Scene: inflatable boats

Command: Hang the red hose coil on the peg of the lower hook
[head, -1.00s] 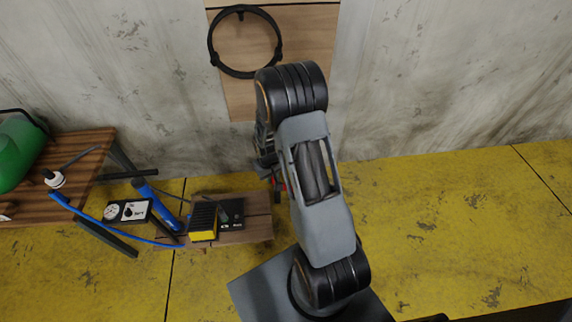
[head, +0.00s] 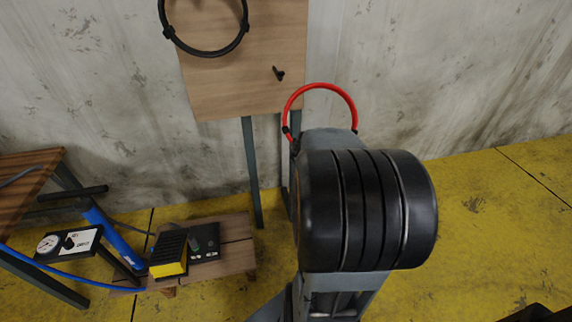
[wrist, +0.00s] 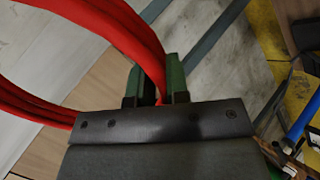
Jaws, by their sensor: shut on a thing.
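The red hose coil (head: 321,86) shows in the head view as a ring rising above my arm, right of the wooden board; its lower part is hidden behind my arm. In the wrist view the red hose coil (wrist: 118,30) passes between the green fingers of my gripper (wrist: 160,82), which is shut on it. The lower hook (head: 279,73) is a small black peg on the lower right of the board, left of the coil. It is empty and apart from the coil. In the head view my gripper is hidden behind my arm.
A black hose coil (head: 205,50) hangs higher on the wooden board (head: 222,85). A low wooden stand (head: 238,250) with a yellow and black pump (head: 170,255) is below. A gauge panel (head: 70,242) and blue pump (head: 112,238) are at left.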

